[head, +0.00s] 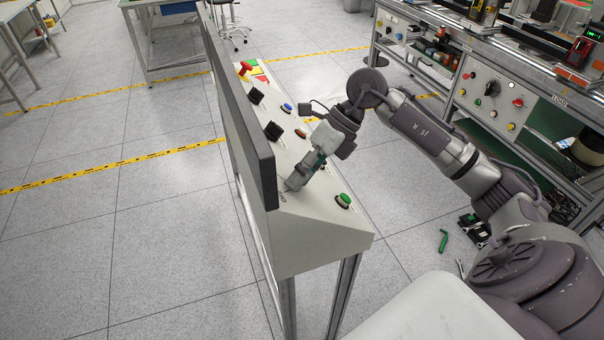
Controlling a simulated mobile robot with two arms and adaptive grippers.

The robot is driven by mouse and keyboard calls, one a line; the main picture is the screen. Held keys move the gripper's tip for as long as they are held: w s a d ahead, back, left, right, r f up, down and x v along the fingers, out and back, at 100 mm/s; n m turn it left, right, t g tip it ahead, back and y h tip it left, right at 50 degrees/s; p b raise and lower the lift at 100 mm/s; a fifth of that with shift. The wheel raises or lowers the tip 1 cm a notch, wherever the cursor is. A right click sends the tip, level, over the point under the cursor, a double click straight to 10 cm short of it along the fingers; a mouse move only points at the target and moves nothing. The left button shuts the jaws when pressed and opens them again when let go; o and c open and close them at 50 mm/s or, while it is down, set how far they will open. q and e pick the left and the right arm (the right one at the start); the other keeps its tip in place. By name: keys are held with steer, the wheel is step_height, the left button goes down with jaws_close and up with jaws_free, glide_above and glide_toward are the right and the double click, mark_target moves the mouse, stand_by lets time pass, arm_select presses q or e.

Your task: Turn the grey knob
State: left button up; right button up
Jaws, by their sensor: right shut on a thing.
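A sloped light-grey control panel (310,217) stands in the middle of the head view. My right gripper (289,186) reaches down onto its near part from the right. Its fingertips are shut at the panel surface, close to the dark upright screen's lower corner. The grey knob is at the fingertips and is almost wholly hidden by them, so its angle cannot be read. My left gripper is not in view.
A green button (344,200) sits on the panel right of my gripper. Black knobs (273,131), a blue button (287,107) and a red knob (244,68) lie farther up. A dark screen (246,120) edges the panel's left.

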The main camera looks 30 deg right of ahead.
steer(key=m, duration=0.3)
steer(key=shift+d+p, duration=0.1)
steer(key=shift+p, duration=0.2)
steer(key=m+p, duration=0.1)
steer(key=m, duration=0.2)
steer(key=shift+m, duration=0.4)
steer(key=m+p, duration=0.2)
steer(key=m, duration=0.2)
steer(key=shift+d, duration=0.1)
steer(key=shift+m+y+p, duration=0.3)
steer(key=shift+m+p, duration=0.4)
steer(key=shift+m, duration=0.7)
steer(key=shift+f+m, duration=0.1)
steer(key=shift+m, duration=0.2)
steer(key=o, duration=1.2)
steer(key=shift+c, duration=0.2)
